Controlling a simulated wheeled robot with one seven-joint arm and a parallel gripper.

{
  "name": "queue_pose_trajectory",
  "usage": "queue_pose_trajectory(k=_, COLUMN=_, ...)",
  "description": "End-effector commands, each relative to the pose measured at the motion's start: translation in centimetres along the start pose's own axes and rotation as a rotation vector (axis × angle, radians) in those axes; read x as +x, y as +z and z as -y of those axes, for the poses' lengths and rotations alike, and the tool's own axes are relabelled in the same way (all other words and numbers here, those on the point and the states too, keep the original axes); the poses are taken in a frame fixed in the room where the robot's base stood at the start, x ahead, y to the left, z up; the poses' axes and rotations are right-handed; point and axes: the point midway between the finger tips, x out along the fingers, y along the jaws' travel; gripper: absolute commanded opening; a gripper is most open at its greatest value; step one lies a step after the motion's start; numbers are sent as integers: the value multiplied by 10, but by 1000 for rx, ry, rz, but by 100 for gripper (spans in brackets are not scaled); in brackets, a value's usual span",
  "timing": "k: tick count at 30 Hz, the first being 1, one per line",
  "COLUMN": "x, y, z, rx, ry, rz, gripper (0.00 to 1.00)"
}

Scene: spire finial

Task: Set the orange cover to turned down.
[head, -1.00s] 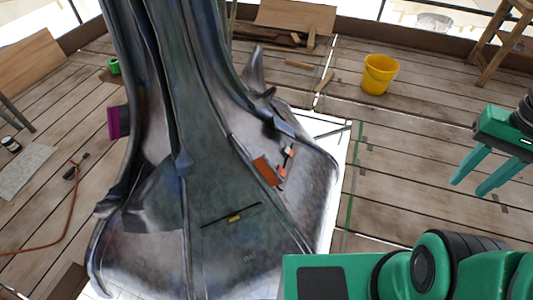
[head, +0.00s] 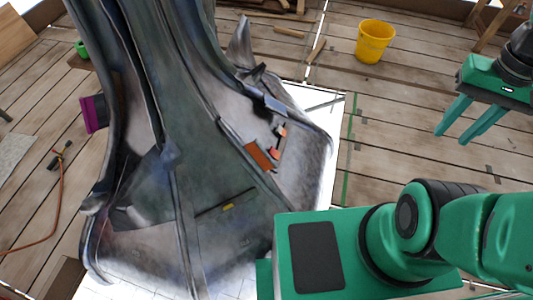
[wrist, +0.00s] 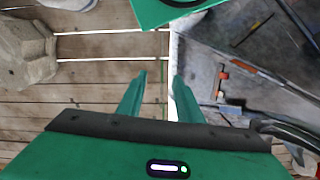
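The orange cover (head: 259,156) is a small flat orange-brown plate on the lower right flank of the large dark grey finial (head: 215,130). It looks slanted, and small red-orange and white parts (head: 276,146) sit just right of it. My gripper (head: 452,136) is open and empty, well to the right of the cover above the planks. In the wrist view its two fingers (wrist: 160,78) are apart with nothing between them. A small orange-red part (wrist: 223,76) shows right of the fingers on the grey surface; I cannot tell if it is the cover.
A purple panel (head: 95,113) and a yellow tab (head: 228,206) are also on the finial. A yellow bucket (head: 374,41) stands on the plank floor at the back right. Loose wood lies at the back.

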Motion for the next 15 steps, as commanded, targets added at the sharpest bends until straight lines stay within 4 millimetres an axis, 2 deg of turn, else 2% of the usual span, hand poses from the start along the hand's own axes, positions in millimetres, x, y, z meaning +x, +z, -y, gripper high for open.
queue_pose_trajectory(k=8, x=41, y=-70, z=44, rx=-292, ry=75, rz=-15, gripper=33)
queue_pose_trajectory(k=15, x=99, y=-121, z=102, rx=-584, ry=82, rz=-30, gripper=33)
